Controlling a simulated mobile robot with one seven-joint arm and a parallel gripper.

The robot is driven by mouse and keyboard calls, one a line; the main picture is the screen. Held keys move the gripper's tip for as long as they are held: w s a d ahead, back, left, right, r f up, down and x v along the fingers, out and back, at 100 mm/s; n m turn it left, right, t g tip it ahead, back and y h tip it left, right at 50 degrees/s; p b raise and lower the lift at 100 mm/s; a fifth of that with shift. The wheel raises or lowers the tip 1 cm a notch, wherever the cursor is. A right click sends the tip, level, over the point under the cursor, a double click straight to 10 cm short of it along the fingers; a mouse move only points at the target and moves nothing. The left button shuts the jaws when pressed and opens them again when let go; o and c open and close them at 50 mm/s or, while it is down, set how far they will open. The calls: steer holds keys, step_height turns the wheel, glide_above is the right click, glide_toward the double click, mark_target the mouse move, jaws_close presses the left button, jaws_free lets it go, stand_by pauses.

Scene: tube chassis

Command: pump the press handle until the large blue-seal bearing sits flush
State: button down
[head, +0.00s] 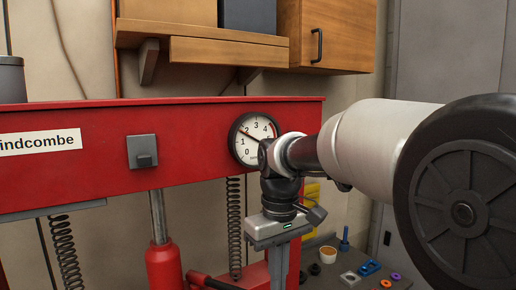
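The red press (100,150) fills the left half of the head view. A red cylinder with a steel rod (163,262) stands under its crossbeam. A dark bar (208,283), perhaps the press handle, shows at the bottom edge, left of my gripper. My gripper (280,280) points down in front of the press, below the gauge. Its fingers run to the bottom edge of the frame, so their tips and anything between them are hidden. The large blue-seal bearing is not identifiable in this view.
The pressure gauge (252,138) on the crossbeam has its needle near 2. Two springs hang below the beam. A grey bench (330,281) at lower right holds a cup (328,254), blue parts (369,267) and small coloured rings. A wooden shelf (228,52) and cabinet (338,35) are above.

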steer(key=shift+f+b, duration=4.95)
steer(key=shift+f, duration=2.7)
step_height(320, 180, up, 13)
steer(key=p, duration=1)
steer(key=shift+p, duration=0.35)
steer(key=shift+r+b, duration=0.3)
steer(key=shift+b, duration=0.1)
steer(key=shift+r, duration=0.7)
steer(key=shift+f, duration=0.1)
